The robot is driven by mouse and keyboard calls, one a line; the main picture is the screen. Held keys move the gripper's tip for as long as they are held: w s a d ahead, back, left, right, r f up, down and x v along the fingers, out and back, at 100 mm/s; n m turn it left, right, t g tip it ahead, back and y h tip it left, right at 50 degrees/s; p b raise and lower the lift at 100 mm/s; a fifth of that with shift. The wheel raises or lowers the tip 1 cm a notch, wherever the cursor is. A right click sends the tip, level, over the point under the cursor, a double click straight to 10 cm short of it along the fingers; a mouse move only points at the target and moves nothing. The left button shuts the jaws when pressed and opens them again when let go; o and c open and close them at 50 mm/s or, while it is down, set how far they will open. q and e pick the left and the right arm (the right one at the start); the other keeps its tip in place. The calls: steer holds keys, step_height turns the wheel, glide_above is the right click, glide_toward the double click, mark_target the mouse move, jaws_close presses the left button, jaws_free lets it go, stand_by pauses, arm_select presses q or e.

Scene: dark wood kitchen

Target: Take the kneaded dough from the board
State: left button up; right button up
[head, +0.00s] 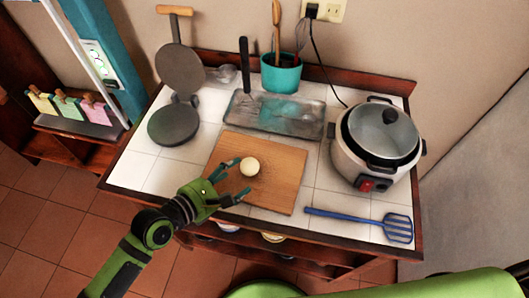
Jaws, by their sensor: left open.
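A small pale ball of dough (250,166) sits on the wooden board (279,184), left of the board's middle. My left gripper (236,178) is open over the board's left part. Its fingertips are close to the dough, one on its left and one below it; I cannot tell whether they touch it. My right gripper does not show.
A tortilla press (174,124) stands open left of the board. A rice cooker (376,145) stands right, with a blue spatula (362,222) in front.

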mark_target(248, 173)
arm_select(q)
steer(key=shift+w+d+f, duration=0.1)
steer(key=shift+w+d, duration=0.2)
steer(key=shift+p+x, duration=0.45)
steer(key=shift+x, duration=1.6)
steer(key=shift+w+d+f, duration=0.15)
steer(key=shift+w+f, duration=0.1)
steer(key=shift+f, duration=0.15)
steer(key=shift+d+f, duration=0.1)
steer(key=shift+f, duration=0.15)
steer(key=c, duration=1.1)
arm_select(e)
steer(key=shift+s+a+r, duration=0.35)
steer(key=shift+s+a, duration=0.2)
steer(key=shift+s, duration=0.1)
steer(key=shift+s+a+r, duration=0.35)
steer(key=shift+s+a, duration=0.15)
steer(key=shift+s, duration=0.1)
